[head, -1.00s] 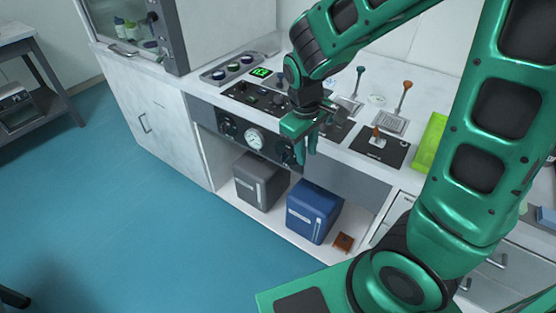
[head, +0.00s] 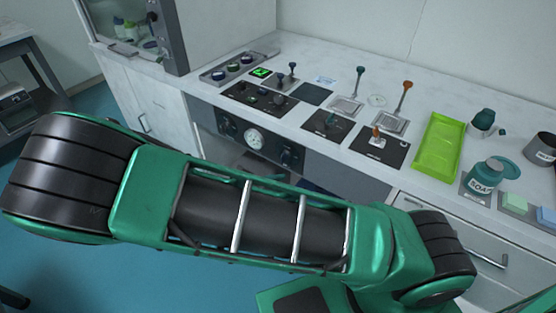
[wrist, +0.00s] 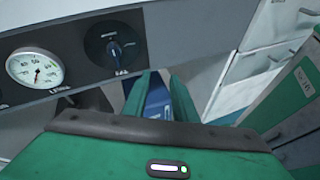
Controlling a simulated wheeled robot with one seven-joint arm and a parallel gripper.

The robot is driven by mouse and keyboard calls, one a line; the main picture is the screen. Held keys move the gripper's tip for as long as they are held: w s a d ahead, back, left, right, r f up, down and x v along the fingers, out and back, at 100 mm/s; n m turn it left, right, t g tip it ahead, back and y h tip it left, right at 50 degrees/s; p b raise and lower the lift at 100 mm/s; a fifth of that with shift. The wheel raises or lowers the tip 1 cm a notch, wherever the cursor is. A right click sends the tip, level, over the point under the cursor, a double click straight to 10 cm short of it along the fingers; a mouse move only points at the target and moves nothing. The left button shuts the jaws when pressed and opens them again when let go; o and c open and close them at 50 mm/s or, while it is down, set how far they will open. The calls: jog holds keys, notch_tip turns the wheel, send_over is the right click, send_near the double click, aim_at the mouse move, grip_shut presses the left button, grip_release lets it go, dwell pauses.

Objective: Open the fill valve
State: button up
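The front panel under the bench carries a round white gauge (head: 254,138) with a dark round valve knob (head: 290,158) to its right and another dark knob (head: 227,128) to its left. In the wrist view the right knob (wrist: 117,48) shows a dark blue handle standing about upright; the label under it is too small to read surely. The gauge (wrist: 34,68) is at the left there. My gripper (wrist: 158,84) is open and empty, its two green fingers apart, just below and right of the right knob and not visibly touching it. My arm hides the gripper in the head view.
On the bench stand several levers on plates, such as an orange-topped one (head: 405,100), and a lime green tray (head: 437,148). A blue box (wrist: 155,98) shows between my fingers, below the panel. White drawers (wrist: 262,60) stand to the right.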

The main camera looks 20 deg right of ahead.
aim_at(283, 157)
jog(key=w+a+r+n+t+h, duration=0.2)
jog(key=a+n+t, duration=0.4)
jog(key=a+t, duration=0.1)
jog(key=x, duration=1.1)
jog(key=shift+s, duration=0.25)
jog(key=shift+d+f, duration=0.15)
grip_shut()
